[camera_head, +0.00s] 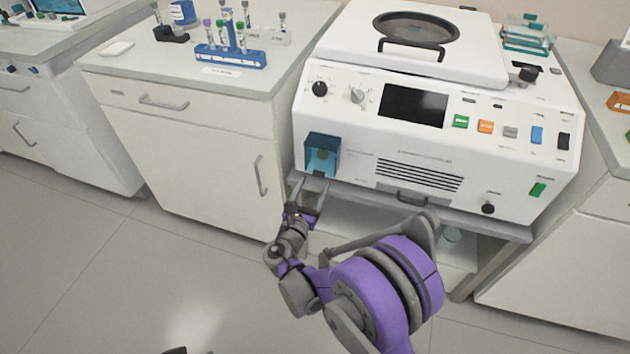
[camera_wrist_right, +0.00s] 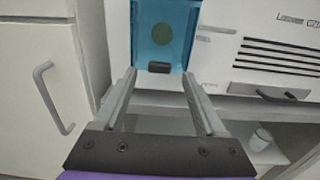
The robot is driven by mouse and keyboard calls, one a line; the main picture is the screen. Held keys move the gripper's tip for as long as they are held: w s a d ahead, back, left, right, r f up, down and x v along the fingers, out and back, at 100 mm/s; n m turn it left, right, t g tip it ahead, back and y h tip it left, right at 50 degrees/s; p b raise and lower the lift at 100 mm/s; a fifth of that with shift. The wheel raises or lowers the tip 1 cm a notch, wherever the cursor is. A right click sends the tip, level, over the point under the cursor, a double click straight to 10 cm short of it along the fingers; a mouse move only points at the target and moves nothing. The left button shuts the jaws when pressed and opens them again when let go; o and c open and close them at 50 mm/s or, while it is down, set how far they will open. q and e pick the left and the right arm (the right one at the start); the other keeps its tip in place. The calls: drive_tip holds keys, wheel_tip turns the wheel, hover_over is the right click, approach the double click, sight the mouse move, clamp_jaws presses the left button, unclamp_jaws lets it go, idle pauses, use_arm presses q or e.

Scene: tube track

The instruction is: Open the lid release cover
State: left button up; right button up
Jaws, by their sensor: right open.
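The lid release cover (camera_head: 322,153) is a blue see-through box on the lower left of the white centrifuge's front (camera_head: 375,150). It looks closed, with a round yellowish button showing through it and a small dark tab at its lower edge. In the right wrist view the cover (camera_wrist_right: 166,25) is at top centre, with the dark tab (camera_wrist_right: 158,67) between and just beyond the fingertips. My right gripper (camera_head: 312,182) is open and empty, just below and in front of the cover; it also shows in the right wrist view (camera_wrist_right: 158,75). My left gripper is not in view.
The centrifuge's front carries knobs, a dark screen (camera_head: 412,105), coloured buttons and a lower handle (camera_head: 412,198). A cabinet with a door handle (camera_head: 261,176) stands close on the left. A blue tube rack (camera_head: 231,56) sits on its counter. The floor in front is clear.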

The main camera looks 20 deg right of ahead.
drive_tip(key=shift+x, duration=1.4)
clamp_jaws()
idle(0.4)
